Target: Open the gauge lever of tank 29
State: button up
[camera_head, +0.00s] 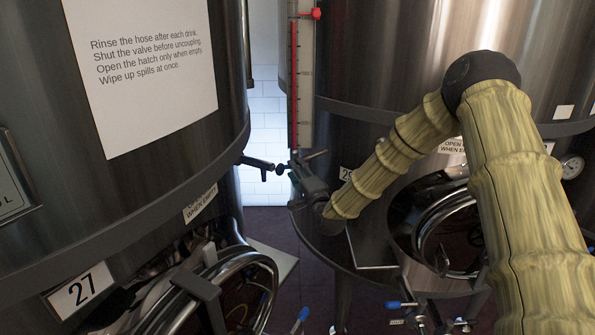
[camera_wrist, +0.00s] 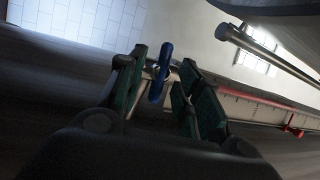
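Tank 29 (camera_head: 362,130) is the dark metal tank on the right; its number plate (camera_head: 346,174) is partly hidden by my arm. Its upright gauge (camera_head: 301,75) has a red column and a red marker near the top. The gauge also shows in the wrist view (camera_wrist: 255,104). My gripper (camera_head: 296,170) is at the gauge's lower end. In the wrist view, a small lever with a blue handle (camera_wrist: 160,84) stands between the fingers of my gripper (camera_wrist: 162,88). The fingers are apart, with a gap visible beside the handle. The lever's blue handle is hidden in the head view.
Tank 27 (camera_head: 82,291) stands close on the left, with a black-handled fitting (camera_head: 258,163) reaching toward my gripper. Round hatches (camera_head: 448,235) sit low on both tanks. A narrow gap with white tiles (camera_head: 266,120) lies between the tanks.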

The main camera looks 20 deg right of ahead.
grip_shut()
jog(key=shift+n, duration=0.4)
jog(key=shift+a+r+n+g+h+b, duration=0.15)
jog(key=shift+n+g+h+b, duration=0.65)
jog(key=shift+n, duration=1.5)
jog(key=shift+r+n+g+h+b, duration=0.3)
jog(key=shift+n+g, duration=0.95)
jog(key=shift+n, duration=1.05)
jog(key=shift+a+r+n+g+h+b, duration=0.1)
jog(key=shift+n+g+h+b, duration=0.7)
jog(key=shift+n, duration=1.5)
jog(key=shift+g+p, duration=0.3)
jog(key=shift+g, duration=0.05)
